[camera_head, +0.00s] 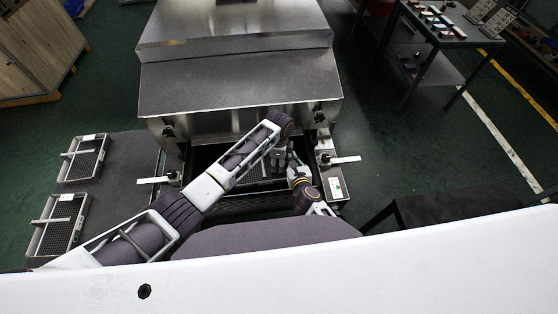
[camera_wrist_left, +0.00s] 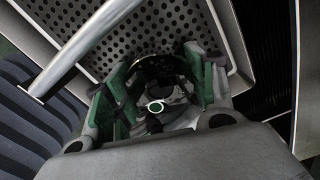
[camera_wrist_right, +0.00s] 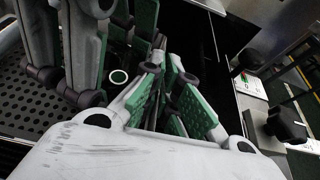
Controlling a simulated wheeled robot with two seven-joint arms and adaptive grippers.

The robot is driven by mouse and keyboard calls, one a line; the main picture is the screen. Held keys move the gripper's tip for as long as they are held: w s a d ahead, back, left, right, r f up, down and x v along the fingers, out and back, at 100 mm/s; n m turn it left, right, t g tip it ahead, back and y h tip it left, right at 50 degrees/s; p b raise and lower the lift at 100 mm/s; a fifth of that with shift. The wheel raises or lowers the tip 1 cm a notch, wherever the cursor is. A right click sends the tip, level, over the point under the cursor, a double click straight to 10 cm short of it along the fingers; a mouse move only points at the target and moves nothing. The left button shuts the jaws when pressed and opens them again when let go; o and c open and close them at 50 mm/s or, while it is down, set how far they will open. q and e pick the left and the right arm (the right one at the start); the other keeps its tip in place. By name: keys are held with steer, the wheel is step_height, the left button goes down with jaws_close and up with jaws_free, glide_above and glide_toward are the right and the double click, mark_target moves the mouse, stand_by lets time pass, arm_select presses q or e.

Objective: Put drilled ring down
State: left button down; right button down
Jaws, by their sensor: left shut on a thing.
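My left gripper (camera_head: 278,160) points down over the dark opening at the front of the steel dryer (camera_head: 240,85). In the left wrist view its green-padded fingers (camera_wrist_left: 160,88) are shut around a dark part, the drilled ring as far as I can tell, mostly hidden. A pale ring with a dark green centre (camera_wrist_left: 155,106) shows between the fingers; it also shows in the right wrist view (camera_wrist_right: 118,76), beside the left fingers. A perforated tray (camera_wrist_left: 215,20) lies beneath. My right gripper (camera_head: 293,166) is close beside the left one; its pads (camera_wrist_right: 170,85) stand slightly apart, with no held thing visible.
Two perforated trays with handles (camera_head: 98,158) (camera_head: 78,222) lie on the grey surface at left. Steel edges and brackets (camera_head: 325,160) flank the opening. A dark table with small parts (camera_head: 440,25) stands at the back right.

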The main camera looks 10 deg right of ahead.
arm_select(q)
steer(key=c, duration=0.5)
jaws_free()
steer(key=shift+f, duration=0.1)
steer(key=shift+r, duration=6.15)
arm_select(e)
steer(key=c, duration=2.2)
jaws_free()
steer(key=o, duration=0.6)
steer(key=shift+o, duration=0.2)
steer(key=shift+s+r, duration=0.1)
steer(key=shift+s, duration=0.15)
steer(key=shift+v, duration=5.8)
